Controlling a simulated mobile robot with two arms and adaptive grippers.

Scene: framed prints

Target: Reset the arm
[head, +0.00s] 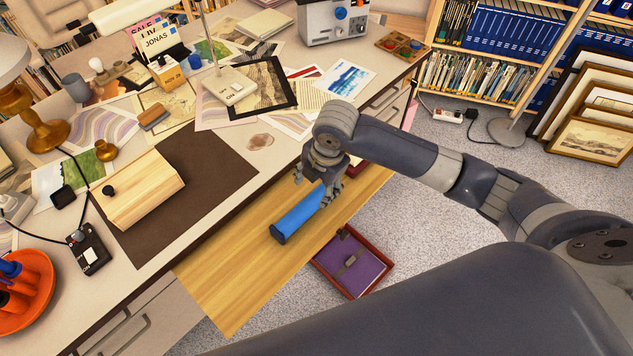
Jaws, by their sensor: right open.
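My right arm (395,148) reaches in from the right. My right gripper (321,188) points down over the pulled-out wooden board (225,285) at the desk's front edge. Its fingers are spread open. My left gripper is not in view.
A wooden box (136,191) stands on a dark mat (212,160) on the desk. A red tray (373,289) with a purple inside sits on the carpet below the board. A lamp base (230,85) and prints cover the desk's back. Framed prints (587,146) lean at the right.

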